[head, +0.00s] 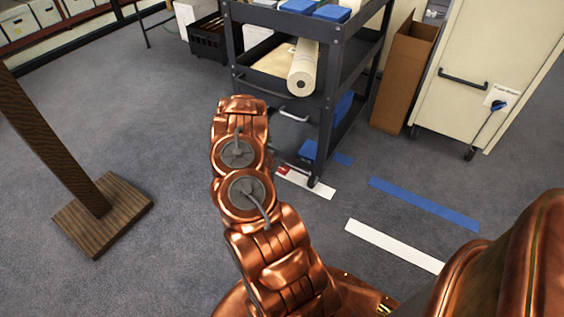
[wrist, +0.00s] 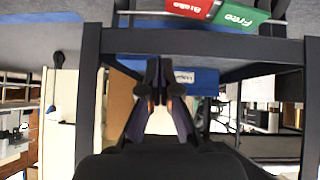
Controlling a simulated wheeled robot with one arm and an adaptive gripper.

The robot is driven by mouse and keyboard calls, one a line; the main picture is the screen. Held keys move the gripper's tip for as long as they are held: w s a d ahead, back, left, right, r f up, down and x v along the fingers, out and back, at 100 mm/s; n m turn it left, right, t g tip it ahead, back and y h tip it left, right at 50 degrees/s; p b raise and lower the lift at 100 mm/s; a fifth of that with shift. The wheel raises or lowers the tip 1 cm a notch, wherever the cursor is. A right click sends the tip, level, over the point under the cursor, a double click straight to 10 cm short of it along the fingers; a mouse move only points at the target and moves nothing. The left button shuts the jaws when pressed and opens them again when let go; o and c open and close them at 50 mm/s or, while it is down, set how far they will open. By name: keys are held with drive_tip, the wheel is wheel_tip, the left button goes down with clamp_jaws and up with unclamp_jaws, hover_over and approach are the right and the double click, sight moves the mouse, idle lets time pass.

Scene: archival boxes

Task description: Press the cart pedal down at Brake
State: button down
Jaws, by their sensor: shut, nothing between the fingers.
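The dark cart (head: 333,75) stands at the top centre of the head view. The wrist view is upside down; a red Brake plate (wrist: 190,8) and a green Free plate (wrist: 240,16) sit side by side at its top edge. In the head view a small red patch (head: 283,170) shows low by the cart's near corner. I cannot make out the pedal itself clearly. My gripper (wrist: 156,66) is shut and empty, pointing at the cart's lower frame, apart from both plates in the picture. In the head view my arm hides it.
A roll (head: 302,72) lies on the cart's shelf. A brown carton (head: 403,75) and a cream cabinet (head: 475,75) stand right of it. A wooden post base (head: 125,205) is at left. Blue tape (head: 425,205) and white tape (head: 395,246) mark the floor.

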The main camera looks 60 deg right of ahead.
drive_tip(key=shift+s+a+r, duration=0.1)
drive_tip(key=shift+a+r, duration=0.35)
idle(0.4)
